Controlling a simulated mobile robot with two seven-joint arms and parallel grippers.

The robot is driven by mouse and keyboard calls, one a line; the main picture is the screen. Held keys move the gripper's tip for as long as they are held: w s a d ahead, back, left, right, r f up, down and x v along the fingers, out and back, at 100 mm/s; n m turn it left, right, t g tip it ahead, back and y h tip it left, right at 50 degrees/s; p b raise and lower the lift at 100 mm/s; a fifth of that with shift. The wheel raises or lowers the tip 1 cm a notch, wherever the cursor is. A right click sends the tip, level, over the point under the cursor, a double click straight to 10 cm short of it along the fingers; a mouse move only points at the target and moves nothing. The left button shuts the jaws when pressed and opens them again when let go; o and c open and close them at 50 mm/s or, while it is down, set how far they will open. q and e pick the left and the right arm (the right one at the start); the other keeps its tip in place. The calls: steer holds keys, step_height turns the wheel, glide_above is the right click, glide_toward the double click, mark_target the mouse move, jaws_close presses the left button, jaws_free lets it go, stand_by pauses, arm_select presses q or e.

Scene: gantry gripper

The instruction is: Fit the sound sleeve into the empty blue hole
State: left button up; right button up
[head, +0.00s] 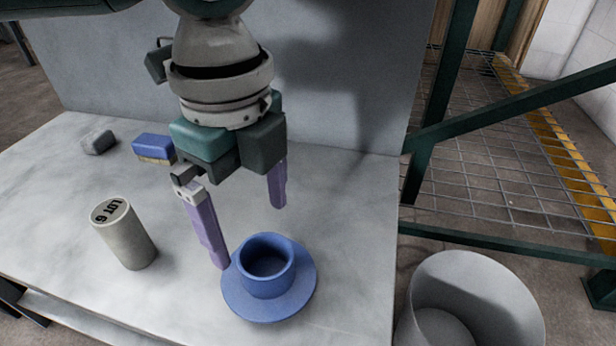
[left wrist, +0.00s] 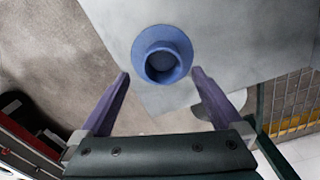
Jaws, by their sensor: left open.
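A blue flanged socket (head: 303,297) stands upright on the table. Its hole looks empty in the head view and also in the left wrist view (left wrist: 180,45). My left gripper (head: 250,238) is open and empty, with lilac fingers pointing down. Its fingers are on the far side of the socket, the nearer one close beside the socket's left edge; I cannot tell whether it touches. In the left wrist view the socket appears beyond and between the fingertips (left wrist: 161,73). A pale grey cylinder marked LOT 6 (head: 130,240), the only sleeve-like thing, stands left of the gripper. My right gripper is out of view.
A blue block with a tan underside (head: 153,147) and a small grey block (head: 97,141) lie at the back left of the pale table (head: 350,230). A white round bin (head: 505,310) stands off the table's right edge. A green frame with wire mesh (head: 480,150) is beyond.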

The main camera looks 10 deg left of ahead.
mark_target(268, 274)
arm_select(q)
step_height(268, 274, down, 2)
steer(key=shift+f+b, duration=0.25)
steer(key=shift+b, duration=0.2)
steer(key=f+b, duration=0.2)
steer(key=f, duration=0.1)
steer(key=f+b, duration=0.2)
steer(key=shift+d, duration=0.4)
steer(key=shift+r, duration=0.15)
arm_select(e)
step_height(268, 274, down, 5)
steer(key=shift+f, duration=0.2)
arm_select(q)
steer(key=c, duration=1.5)
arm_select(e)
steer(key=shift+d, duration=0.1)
